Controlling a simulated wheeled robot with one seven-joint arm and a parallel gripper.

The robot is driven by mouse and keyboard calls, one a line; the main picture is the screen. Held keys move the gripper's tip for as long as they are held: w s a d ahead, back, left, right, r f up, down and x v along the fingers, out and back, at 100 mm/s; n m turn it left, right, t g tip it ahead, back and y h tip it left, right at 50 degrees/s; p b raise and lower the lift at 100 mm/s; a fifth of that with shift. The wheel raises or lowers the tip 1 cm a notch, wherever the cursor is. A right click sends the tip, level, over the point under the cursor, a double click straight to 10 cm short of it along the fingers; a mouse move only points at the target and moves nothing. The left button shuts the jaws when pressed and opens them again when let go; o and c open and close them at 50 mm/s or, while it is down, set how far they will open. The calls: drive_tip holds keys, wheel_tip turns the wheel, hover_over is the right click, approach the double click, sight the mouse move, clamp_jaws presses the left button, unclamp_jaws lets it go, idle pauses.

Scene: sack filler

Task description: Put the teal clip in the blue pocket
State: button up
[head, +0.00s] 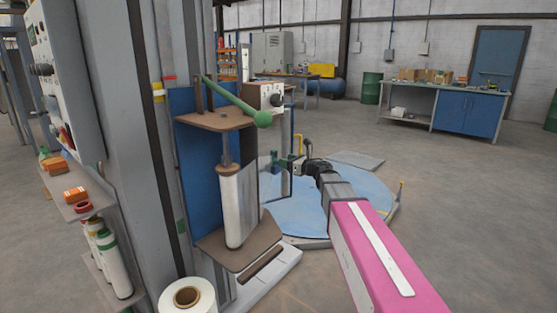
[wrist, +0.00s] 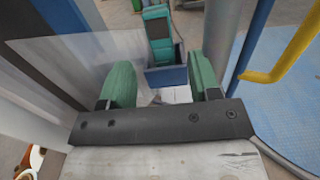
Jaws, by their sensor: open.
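In the wrist view the teal clip (wrist: 158,30) stands up at the top centre, beyond my fingertips. Its lower end meets the rim of the small blue pocket (wrist: 166,78); it looks set in the pocket, but its bottom end is hidden. My gripper (wrist: 160,70) is open, with its green fingers apart on either side of the pocket in the picture and nothing held between them. In the head view my gripper (head: 297,165) is small beside the filler frame, and the clip and pocket are hard to make out there.
A grey post (wrist: 219,30) and a yellow bent bar (wrist: 285,55) stand close on the right in the wrist view. A clear panel (wrist: 75,70) is on the left. In the head view the filler's brown lower shelf (head: 240,250) is left of my arm; open floor lies right.

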drive_tip(key=s+d+f+m+t+h, duration=0.1)
drive_tip(key=d+f+m+t+h, duration=0.15)
drive_tip(key=d+m+h, duration=0.4)
drive_tip(key=s+d+f+m+t+h, duration=0.1)
drive_tip(key=d+f+m+t+h, duration=0.2)
drive_tip(key=d+m, duration=0.65)
drive_tip(key=s+d+f+m+g+h, duration=0.35)
drive_tip(key=f+m+h, duration=0.4)
drive_tip(key=m, duration=0.65)
drive_tip(key=s+a+f+m+g+y, duration=0.1)
drive_tip(key=s+f+m+g, duration=0.5)
drive_tip(key=s, duration=0.6)
drive_tip(key=s+a+f+m+g+y, duration=0.1)
drive_tip(key=s+f+m+g, duration=0.6)
drive_tip(key=s+f+m, duration=0.3)
drive_tip(key=shift+s+f+y, duration=0.15)
drive_tip(key=shift+s+y, duration=0.25)
drive_tip(key=shift+s, duration=0.5)
